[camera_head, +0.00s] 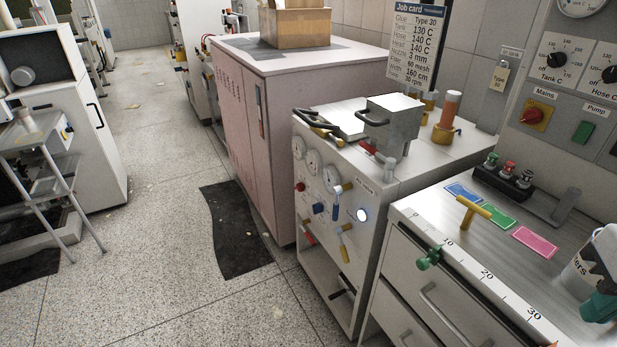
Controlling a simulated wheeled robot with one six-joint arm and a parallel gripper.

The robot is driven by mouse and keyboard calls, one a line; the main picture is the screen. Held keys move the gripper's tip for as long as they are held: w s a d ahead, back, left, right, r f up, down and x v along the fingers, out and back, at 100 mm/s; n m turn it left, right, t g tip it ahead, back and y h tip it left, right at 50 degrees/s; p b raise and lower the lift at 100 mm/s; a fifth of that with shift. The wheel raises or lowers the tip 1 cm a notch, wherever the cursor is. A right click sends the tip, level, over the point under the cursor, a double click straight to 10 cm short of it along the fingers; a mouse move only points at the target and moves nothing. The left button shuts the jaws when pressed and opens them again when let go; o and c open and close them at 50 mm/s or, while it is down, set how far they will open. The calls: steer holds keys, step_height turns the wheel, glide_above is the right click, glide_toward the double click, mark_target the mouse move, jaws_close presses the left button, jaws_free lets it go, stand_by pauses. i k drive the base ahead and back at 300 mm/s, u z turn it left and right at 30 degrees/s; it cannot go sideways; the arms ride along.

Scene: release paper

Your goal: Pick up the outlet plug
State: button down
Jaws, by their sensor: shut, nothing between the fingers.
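I cannot tell for sure which piece is the outlet plug; no label marks it. A yellow T-shaped piece (474,210) rests on the grey worktop (500,263) at the right, beside blue, green and pink cards. A green fitting (429,258) sits at the worktop's front edge near the 10 mark. An amber cylinder with a brass base (447,117) stands on the machine to the left. My gripper is not in view.
A metal box (392,123) and a red-handled tool (378,156) are on the white machine with gauges (325,199). A white cup (590,262) stands at the worktop's right edge. A pink cabinet (238,120) is behind; the speckled floor (150,240) at left is mostly clear.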

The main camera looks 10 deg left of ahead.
mark_target(473, 208)
steer(key=k, duration=1.05)
steer(key=u, duration=1.05)
steer(key=i, duration=0.65)
steer(key=z, duration=0.55)
steer(key=i, duration=0.9)
steer(key=z, duration=0.15)
